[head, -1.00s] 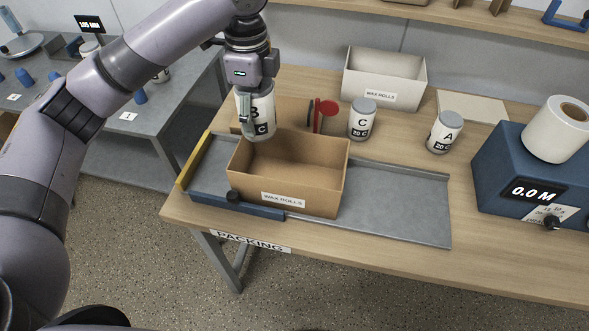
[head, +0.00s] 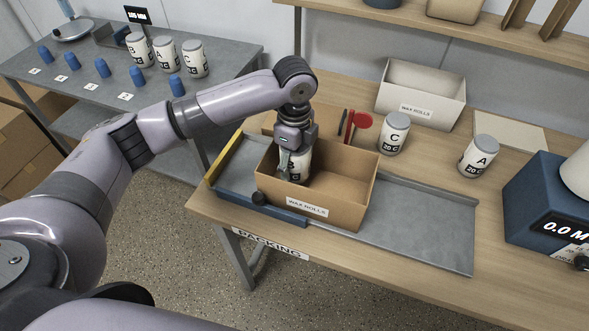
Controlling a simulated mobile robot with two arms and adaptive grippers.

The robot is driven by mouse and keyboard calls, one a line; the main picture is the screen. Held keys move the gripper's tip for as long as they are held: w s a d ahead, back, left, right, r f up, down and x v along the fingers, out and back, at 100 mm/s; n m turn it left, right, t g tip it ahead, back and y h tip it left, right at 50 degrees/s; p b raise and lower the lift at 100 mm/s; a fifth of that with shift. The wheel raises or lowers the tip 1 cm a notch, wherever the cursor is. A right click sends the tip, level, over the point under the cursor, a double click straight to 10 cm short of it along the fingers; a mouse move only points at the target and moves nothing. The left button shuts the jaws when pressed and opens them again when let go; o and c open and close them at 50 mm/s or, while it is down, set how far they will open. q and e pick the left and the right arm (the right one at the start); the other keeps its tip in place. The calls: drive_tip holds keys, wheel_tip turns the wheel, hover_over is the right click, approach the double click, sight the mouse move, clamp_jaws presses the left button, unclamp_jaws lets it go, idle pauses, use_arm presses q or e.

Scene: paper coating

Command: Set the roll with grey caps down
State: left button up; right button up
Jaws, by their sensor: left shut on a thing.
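My left gripper (head: 292,172) is shut on a white roll with a grey cap and black lettering (head: 301,164). It holds the roll upright inside the left part of the brown open box labelled WAX ROLLS (head: 345,190). The gripper hides much of the roll, and the box's front wall hides its bottom, so I cannot tell whether it touches the box floor. Roll C (head: 394,134) and roll A (head: 479,157), both with grey caps, stand on the wooden table. My right gripper is not in view.
The brown box stands on a grey metal tray (head: 430,225) on the packing table. A white WAX ROLLS box (head: 421,98), a red tool (head: 361,121) and a blue 0.0 M device (head: 545,205) are nearby. More rolls (head: 165,55) stand on the grey side table.

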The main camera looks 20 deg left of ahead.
sight(294, 171)
use_arm(q)
drive_tip(key=shift+f, duration=2.15)
drive_tip(key=shift+f, duration=0.1)
drive_tip(key=o, duration=1.1)
drive_tip(key=shift+c, duration=0.2)
drive_tip(key=shift+r, duration=0.3)
wheel_tip(294, 171, up, 12)
drive_tip(key=shift+f+b, duration=0.15)
drive_tip(key=shift+b, duration=0.6)
drive_tip(key=shift+f, duration=0.1)
